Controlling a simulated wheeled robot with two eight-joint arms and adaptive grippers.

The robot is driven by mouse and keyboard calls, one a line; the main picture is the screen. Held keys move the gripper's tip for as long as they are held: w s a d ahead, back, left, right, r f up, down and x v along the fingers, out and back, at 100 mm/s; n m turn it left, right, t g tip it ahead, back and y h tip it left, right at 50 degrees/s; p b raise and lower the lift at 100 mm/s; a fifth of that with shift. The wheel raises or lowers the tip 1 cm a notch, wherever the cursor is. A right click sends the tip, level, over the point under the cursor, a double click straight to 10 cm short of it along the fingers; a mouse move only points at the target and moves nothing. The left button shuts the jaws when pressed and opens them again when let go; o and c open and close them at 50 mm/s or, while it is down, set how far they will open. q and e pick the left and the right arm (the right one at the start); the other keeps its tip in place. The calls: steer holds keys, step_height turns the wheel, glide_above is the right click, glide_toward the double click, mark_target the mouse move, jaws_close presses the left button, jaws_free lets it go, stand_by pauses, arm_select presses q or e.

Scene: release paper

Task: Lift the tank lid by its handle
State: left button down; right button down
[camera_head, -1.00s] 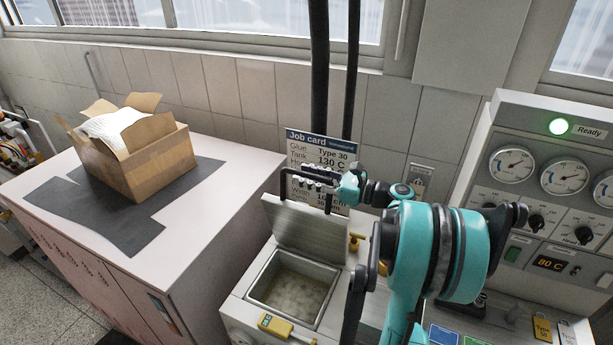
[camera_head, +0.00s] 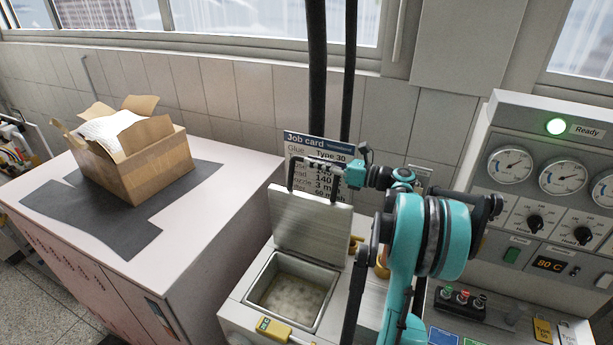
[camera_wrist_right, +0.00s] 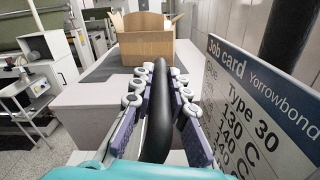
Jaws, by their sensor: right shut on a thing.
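The metal tank lid (camera_head: 312,228) stands raised, nearly upright, at the back of the open glue tank (camera_head: 250,297). Its black bar handle (camera_head: 291,176) is along the lid's upper edge, in front of the job card. My right gripper (camera_head: 327,176) is shut on this handle. In the right wrist view the dark handle (camera_wrist_right: 159,128) runs between the finger pads of the gripper (camera_wrist_right: 160,88). The tank holds a pale, cloudy content. My left gripper is out of view.
The job card (camera_head: 300,141) stands close behind the handle. A cardboard box (camera_head: 150,172) rests on a dark mat on the left cabinet. The gauge panel (camera_head: 560,215) is on the right.

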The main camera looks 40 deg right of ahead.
steer(key=w+d+m, duration=0.1)
steer(key=w+d+f+m, duration=0.1)
steer(key=d, duration=0.1)
steer(key=d+m, duration=0.2)
steer(key=shift+w+d+f+b, duration=0.15)
steer(key=shift+w+d+b, duration=0.15)
steer(key=shift+w, duration=0.1)
steer(key=c, duration=1.5)
jaws_free()
steer(key=shift+a, duration=0.1)
steer(key=v, duration=1.2)
steer(key=shift+f, duration=0.1)
